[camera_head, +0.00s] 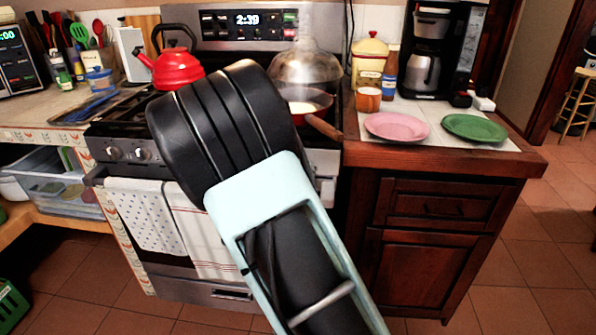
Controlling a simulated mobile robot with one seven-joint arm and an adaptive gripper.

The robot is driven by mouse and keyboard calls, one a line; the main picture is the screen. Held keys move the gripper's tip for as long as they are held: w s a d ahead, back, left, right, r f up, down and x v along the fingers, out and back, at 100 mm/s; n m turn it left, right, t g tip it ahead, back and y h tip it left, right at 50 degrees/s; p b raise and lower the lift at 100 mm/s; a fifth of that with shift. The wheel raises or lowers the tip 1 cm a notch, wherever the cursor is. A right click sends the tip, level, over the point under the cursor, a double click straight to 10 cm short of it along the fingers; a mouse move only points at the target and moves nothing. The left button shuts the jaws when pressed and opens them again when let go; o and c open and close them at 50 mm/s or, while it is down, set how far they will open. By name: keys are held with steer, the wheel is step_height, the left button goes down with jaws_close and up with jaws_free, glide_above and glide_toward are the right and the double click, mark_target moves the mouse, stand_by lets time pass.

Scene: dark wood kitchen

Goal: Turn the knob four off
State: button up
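The stove (160,183) stands at the left centre with its front facing me. Two silver knobs show at the left end of its front panel, one knob (114,153) left of the other knob (143,154). My black and light blue arm covers the middle of the panel, so any knobs behind it are hidden. I cannot tell which knob is number four or how it is set. My gripper is not visible; my arm reaches up toward the stove front and hides what lies behind it.
A red kettle (175,68) and a pan (306,104) with a wooden handle sit on the stove. Towels (146,215) hang from the oven handle. A pink plate (396,127) and a green plate (474,128) lie on the right counter.

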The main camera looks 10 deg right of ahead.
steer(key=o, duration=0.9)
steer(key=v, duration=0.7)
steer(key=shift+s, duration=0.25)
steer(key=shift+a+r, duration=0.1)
